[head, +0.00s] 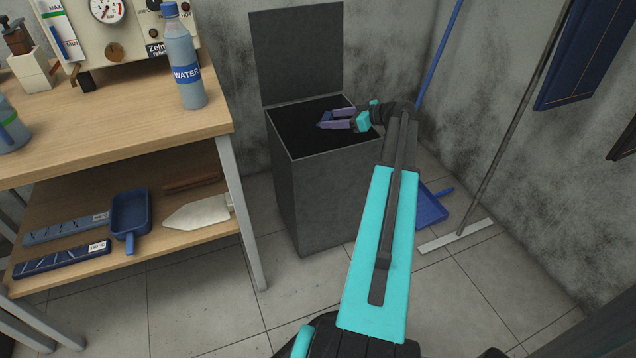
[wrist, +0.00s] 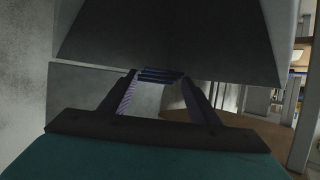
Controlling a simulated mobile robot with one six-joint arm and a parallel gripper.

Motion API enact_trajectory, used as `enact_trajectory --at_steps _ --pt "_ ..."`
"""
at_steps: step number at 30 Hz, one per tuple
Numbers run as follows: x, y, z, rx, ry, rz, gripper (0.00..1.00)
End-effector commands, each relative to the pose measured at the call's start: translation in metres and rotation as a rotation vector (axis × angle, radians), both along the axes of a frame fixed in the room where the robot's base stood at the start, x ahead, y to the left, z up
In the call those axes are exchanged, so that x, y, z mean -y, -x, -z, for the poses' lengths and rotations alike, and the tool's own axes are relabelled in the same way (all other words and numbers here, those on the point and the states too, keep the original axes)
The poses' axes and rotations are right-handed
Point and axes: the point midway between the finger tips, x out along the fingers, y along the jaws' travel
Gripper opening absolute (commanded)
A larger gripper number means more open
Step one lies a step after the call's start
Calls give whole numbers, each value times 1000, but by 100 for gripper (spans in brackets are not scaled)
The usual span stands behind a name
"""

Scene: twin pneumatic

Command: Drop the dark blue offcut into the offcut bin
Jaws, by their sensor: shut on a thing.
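The offcut bin (head: 325,195) is a tall dark grey box on the floor with its lid (head: 297,55) standing open against the wall. My gripper (head: 322,120) reaches in from the right and is over the bin's open mouth. Its fingers are shut on the dark blue offcut, a small piece that shows between the fingertips in the wrist view (wrist: 160,76). In the head view the offcut (head: 326,116) is small and partly hidden by the fingers. The inside of the bin is dark, so its contents cannot be told.
A wooden workbench (head: 140,130) stands left of the bin, with a water bottle (head: 185,60) near its corner. Its lower shelf holds a blue dustpan (head: 129,212) and a trowel (head: 198,213).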

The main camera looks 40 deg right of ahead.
Motion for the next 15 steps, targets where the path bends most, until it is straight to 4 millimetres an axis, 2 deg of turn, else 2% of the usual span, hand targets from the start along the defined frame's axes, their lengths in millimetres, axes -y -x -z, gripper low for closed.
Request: enact_trajectory --at_steps 2,3,6,15 --pt "0 0 0 0 0 0 35" --pt "0 0 0 0 0 0 59" --pt "0 0 0 0 -1 0 76" --pt "1 1 0 0 -1 1 78"
